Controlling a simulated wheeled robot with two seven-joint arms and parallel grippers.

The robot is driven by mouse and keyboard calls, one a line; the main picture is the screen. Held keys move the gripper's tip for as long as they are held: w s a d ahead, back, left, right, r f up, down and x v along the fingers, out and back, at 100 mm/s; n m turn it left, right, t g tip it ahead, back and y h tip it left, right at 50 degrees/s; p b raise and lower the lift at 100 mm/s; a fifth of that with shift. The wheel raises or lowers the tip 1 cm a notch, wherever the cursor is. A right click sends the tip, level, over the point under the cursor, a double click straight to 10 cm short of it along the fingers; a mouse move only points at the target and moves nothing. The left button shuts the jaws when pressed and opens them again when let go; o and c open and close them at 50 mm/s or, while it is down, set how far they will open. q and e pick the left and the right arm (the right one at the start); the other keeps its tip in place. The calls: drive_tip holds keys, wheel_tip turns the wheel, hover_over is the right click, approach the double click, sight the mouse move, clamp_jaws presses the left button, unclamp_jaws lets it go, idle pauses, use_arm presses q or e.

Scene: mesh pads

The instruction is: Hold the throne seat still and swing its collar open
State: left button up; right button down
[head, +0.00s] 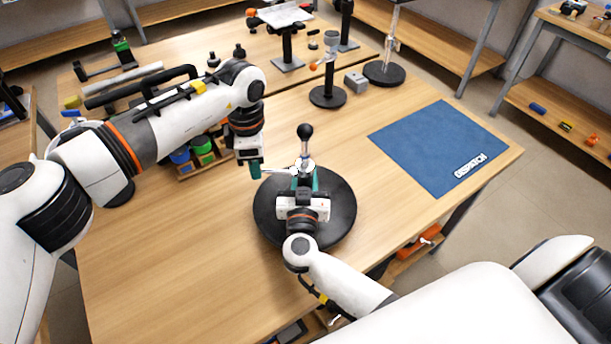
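A stand that I take for the throne seat rises from a round black base (338,218) on the wooden table. Its post is topped by a black ball knob (305,130). A pale collar piece sits low on the post, partly hidden by my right gripper, with a thin metal lever (276,171) reaching left. My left gripper (256,169) points down at the lever's outer end. Its teal fingers overlap, so its grip is unclear. My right gripper (304,180) comes from the front, with teal fingers on both sides of the post. Whether they press on it is hidden.
A blue dispatch mat (440,147) lies to the right. Behind stand a small grey block (356,82), a short black-based stand (328,97) and a taller pole stand (384,74). A wooden rack of coloured pots (203,158) is behind my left arm. The table's front left is clear.

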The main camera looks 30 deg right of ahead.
use_arm(q)
drive_tip(key=o, duration=0.5)
use_arm(e)
drive_tip(key=shift+s+a+f, duration=0.1)
drive_tip(key=shift+s+f, duration=0.05)
drive_tip(key=shift+f, duration=0.3)
use_arm(q)
wheel_tip(320, 180, up, 12)
use_arm(e)
drive_tip(key=c, duration=1)
unclamp_jaws()
drive_tip(key=shift+r, duration=0.25)
